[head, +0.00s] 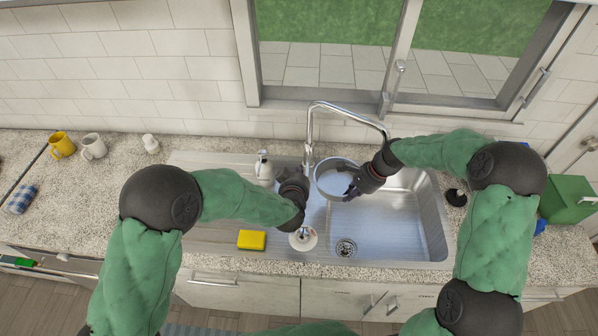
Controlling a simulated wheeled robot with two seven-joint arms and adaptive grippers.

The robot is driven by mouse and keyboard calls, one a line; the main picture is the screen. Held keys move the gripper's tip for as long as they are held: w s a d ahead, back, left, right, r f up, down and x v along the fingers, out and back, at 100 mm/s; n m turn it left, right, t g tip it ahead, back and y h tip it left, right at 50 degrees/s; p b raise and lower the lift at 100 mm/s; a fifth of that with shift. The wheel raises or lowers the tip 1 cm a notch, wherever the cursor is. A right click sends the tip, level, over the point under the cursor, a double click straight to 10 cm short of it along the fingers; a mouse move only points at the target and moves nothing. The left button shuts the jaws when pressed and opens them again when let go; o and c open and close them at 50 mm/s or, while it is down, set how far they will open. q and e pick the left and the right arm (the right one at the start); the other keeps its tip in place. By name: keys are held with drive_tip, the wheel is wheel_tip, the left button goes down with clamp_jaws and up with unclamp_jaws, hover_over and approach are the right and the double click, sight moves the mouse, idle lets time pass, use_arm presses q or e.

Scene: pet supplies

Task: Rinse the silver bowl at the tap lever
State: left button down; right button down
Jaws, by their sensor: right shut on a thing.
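The silver bowl (325,181) is over the sink basin, below the tap's curved spout. My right gripper (352,190) is shut on the bowl's right side. The tall chrome tap (309,130) stands behind the sink at its left end. My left gripper (299,222) is in front of the tap's base, left of the bowl; its fingers are too small and dark to tell open from shut. The tap lever is not clearly visible, and my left gripper may hide part of it. I cannot tell whether water is running.
A small white round item (303,240) sits just below my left gripper. A yellow sponge (251,240) lies on the drainboard, with a pale bottle (264,168) behind. The sink basin (400,225) is clear at right. Mugs (93,147) stand far left; a green box (567,199) is at right.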

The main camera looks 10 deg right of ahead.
drive_tip(key=a+r+p, duration=0.1)
drive_tip(key=s+a+r+p, duration=0.1)
drive_tip(key=a+r, duration=0.1)
drive_tip(key=shift+s+a+p, duration=0.2)
drive_tip(key=shift+a+p, duration=0.1)
drive_tip(key=shift+p, duration=0.05)
idle(0.8)
